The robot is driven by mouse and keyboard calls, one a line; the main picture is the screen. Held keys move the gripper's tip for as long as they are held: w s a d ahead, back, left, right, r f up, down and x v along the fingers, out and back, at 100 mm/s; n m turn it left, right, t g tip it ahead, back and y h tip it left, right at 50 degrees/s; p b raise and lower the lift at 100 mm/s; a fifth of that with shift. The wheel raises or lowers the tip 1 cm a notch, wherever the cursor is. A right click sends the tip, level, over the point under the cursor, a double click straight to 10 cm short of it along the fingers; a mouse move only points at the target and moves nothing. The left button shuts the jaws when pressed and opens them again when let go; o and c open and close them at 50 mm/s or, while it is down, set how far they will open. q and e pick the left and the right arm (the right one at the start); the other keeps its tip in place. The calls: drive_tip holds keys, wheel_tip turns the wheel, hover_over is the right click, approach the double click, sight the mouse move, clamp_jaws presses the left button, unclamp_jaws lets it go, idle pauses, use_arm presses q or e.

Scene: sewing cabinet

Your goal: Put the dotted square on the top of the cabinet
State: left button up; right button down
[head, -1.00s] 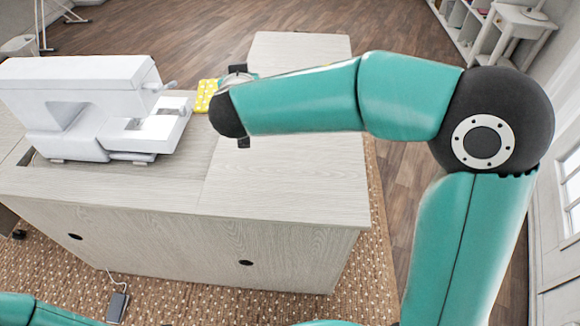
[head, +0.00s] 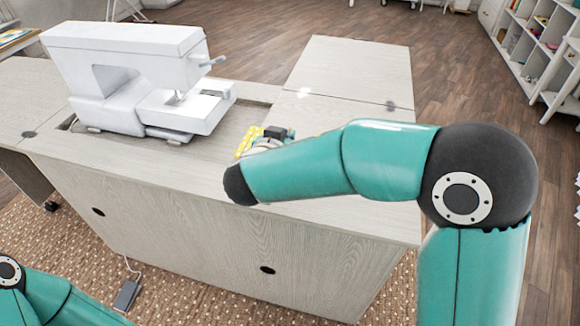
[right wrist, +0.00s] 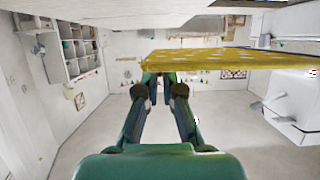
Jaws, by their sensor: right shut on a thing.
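The dotted square (head: 246,141) is yellow with pale dots; in the head view only a part of it shows beyond my right forearm. In the right wrist view the dotted square (right wrist: 225,60) appears nearly edge-on as a long, thin yellow strip. My right gripper (head: 272,138) is shut on it, with the fingers (right wrist: 156,82) meeting at its edge. They are over the cabinet top (head: 330,68), right of the sewing machine; I cannot tell whether the square touches the surface. My left arm shows at the lower left, but its gripper is out of view.
The white sewing machine (head: 130,75) stands in the recess of the cabinet top, left of my right gripper. The cabinet's right part behind the gripper is bare. A white shelf unit (head: 530,45) stands at the far right.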

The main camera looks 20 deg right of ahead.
wheel_tip(320, 180, down, 9)
drive_tip(key=shift+f, duration=0.15)
idle(0.4)
drive_tip(key=shift+f+b, duration=0.15)
drive_tip(key=shift+b, duration=0.15)
drive_tip(key=c, duration=1.3)
unclamp_jaws()
drive_tip(key=shift+s+r, duration=0.1)
drive_tip(key=shift+r, duration=0.15)
drive_tip(key=b+v, duration=0.1)
drive_tip(key=v, duration=1)
drive_tip(key=shift+s+a+r, duration=0.1)
drive_tip(key=shift+s+a, duration=0.15)
drive_tip(key=shift+s, duration=0.05)
